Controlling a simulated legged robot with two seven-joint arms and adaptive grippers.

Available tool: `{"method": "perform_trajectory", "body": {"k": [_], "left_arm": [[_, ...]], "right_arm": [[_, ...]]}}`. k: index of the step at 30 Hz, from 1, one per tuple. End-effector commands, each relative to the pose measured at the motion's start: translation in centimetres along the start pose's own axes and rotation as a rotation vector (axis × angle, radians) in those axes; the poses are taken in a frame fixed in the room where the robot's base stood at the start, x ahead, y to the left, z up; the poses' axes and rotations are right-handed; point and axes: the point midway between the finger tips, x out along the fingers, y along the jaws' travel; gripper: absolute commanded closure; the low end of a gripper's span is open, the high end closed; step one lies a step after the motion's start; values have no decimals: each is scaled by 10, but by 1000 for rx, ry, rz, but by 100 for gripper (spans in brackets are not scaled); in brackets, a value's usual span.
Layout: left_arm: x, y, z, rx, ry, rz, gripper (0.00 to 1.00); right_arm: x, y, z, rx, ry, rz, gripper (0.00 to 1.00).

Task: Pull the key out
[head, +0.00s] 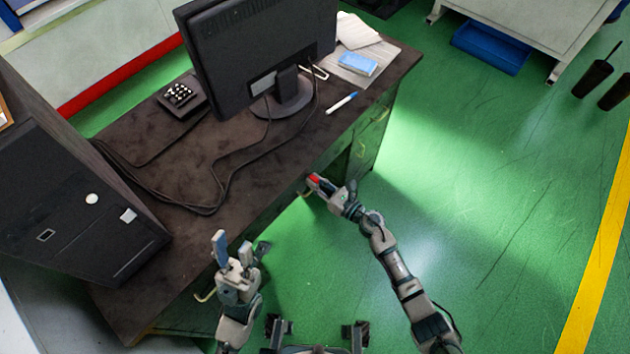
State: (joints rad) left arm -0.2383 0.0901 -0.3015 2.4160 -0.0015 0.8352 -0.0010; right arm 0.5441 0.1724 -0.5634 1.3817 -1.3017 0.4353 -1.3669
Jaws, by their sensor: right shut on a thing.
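My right gripper (318,186) is at the front edge of the dark desk (190,150), near the desk's right end. It is shut on the key, which is too small and covered by the fingers to make out. A red patch shows at the fingertips; I cannot tell whether it belongs to the key or to the finger. The lock is hidden too, so I cannot tell how far the key sits in it. My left gripper (234,246) is open and empty, with a blue patch on one finger, in front of the desk's front edge.
A monitor (250,50) with trailing cables stands on the desk. A black computer case (70,205) is at the left. A phone (180,94), a pen (342,103) and papers with a blue item (357,63) lie on the desk. Green floor (480,200) is clear at the right.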

Motion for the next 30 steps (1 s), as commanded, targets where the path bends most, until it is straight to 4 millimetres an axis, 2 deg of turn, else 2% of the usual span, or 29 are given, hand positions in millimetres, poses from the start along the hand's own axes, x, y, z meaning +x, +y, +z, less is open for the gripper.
{"method": "perform_trajectory", "body": {"k": [30], "left_arm": [[8,1,-4,1,9,3,60]], "right_arm": [[-46,0,0,-2,1,-1,100]]}}
